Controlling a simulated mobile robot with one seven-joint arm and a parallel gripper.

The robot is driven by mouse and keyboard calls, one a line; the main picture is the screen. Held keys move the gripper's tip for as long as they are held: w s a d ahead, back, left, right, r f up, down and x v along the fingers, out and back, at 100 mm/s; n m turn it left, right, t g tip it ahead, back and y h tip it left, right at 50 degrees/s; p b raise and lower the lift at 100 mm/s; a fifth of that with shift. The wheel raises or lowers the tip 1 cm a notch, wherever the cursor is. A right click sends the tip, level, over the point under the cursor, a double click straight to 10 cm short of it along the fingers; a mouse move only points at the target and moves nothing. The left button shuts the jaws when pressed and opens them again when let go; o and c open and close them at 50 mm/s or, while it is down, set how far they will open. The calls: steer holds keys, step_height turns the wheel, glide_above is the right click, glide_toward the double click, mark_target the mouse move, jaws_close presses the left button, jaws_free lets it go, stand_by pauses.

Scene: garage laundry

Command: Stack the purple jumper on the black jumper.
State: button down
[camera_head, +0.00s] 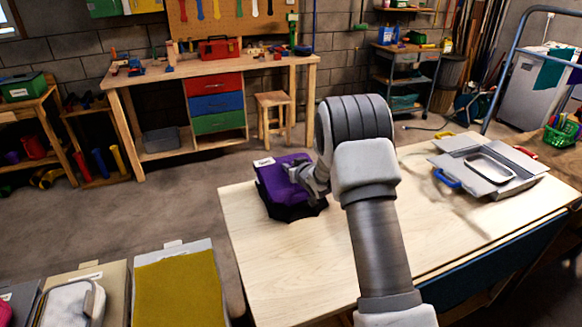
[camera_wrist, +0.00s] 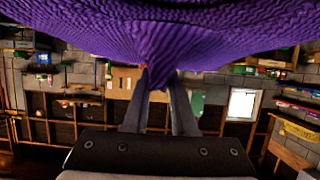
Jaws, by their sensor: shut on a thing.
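The purple jumper (camera_head: 272,180) is at the left part of the pale wooden table, with a white label at its back left corner. The black jumper (camera_head: 292,213) shows as a dark edge below and in front of it; the rest of it is hidden. The purple jumper is over the black one; I cannot tell whether its full weight rests there. My gripper (camera_head: 300,172) reaches in from the right, at the purple jumper. In the wrist view my gripper (camera_wrist: 158,76) is shut on a pinched fold of the purple knit (camera_wrist: 165,35), which spreads across the top of the picture.
The wooden table (camera_head: 270,265) is clear in front of the jumpers. A grey tray-like case (camera_head: 455,165) with a blue handle lies on its right part. Bins, one with a mustard cloth (camera_head: 175,290), stand at the lower left. A workbench (camera_head: 160,75) is at the back.

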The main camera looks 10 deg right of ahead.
steer(key=shift+f+b, duration=0.35)
steer(key=c, duration=0.7)
jaws_free()
